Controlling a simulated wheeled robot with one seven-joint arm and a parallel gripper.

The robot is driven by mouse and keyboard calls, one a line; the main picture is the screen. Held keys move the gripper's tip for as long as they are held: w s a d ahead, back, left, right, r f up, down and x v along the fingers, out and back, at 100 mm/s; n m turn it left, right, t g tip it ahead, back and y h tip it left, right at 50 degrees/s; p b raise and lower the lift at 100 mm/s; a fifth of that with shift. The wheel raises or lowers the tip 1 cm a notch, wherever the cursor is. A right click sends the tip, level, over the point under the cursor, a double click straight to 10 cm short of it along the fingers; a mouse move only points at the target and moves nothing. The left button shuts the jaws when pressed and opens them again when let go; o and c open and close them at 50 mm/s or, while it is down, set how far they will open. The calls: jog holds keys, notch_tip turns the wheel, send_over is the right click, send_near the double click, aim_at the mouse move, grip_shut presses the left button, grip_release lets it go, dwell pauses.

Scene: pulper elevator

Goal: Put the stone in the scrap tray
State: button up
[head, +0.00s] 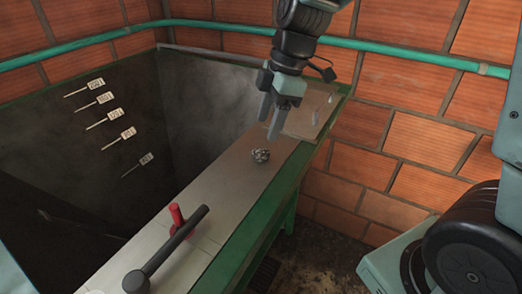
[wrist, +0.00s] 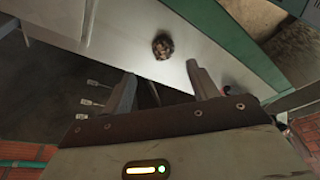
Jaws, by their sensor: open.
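The stone (head: 260,155) is a small, dark, rough, speckled lump on the pale ledge of the green-framed tank. In the wrist view the stone (wrist: 162,46) lies beyond the fingertips, roughly in line with the gap between them. My gripper (head: 269,128) is open and empty above the ledge, close to the stone and apart from it. Both fingers of my gripper (wrist: 162,80) show in the wrist view with nothing between them. A flat tray-like plate (head: 309,113) lies at the far end of the ledge, partly behind my gripper; I cannot tell whether it is the scrap tray.
A black-handled lever (head: 166,250) and a red handle (head: 177,217) stand on the near part of the ledge (head: 205,195). The deep dark tank (head: 190,105) with several marked tags is at left. A green pipe (head: 410,56) runs along the brick wall.

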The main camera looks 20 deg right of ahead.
aim_at(262, 149)
jog(key=shift+s+p+x, duration=0.2)
jog(key=shift+p+x, duration=0.25)
jog(key=shift+x, duration=1.2)
jog(key=shift+s+p+x, duration=0.2)
jog(key=shift+p+x, duration=0.25)
jog(key=shift+x, duration=1.2)
jog(key=shift+d+f, duration=0.1)
jog(key=shift+d, duration=0.05)
jog(key=c, duration=1.1)
jog(key=shift+c, duration=0.2)
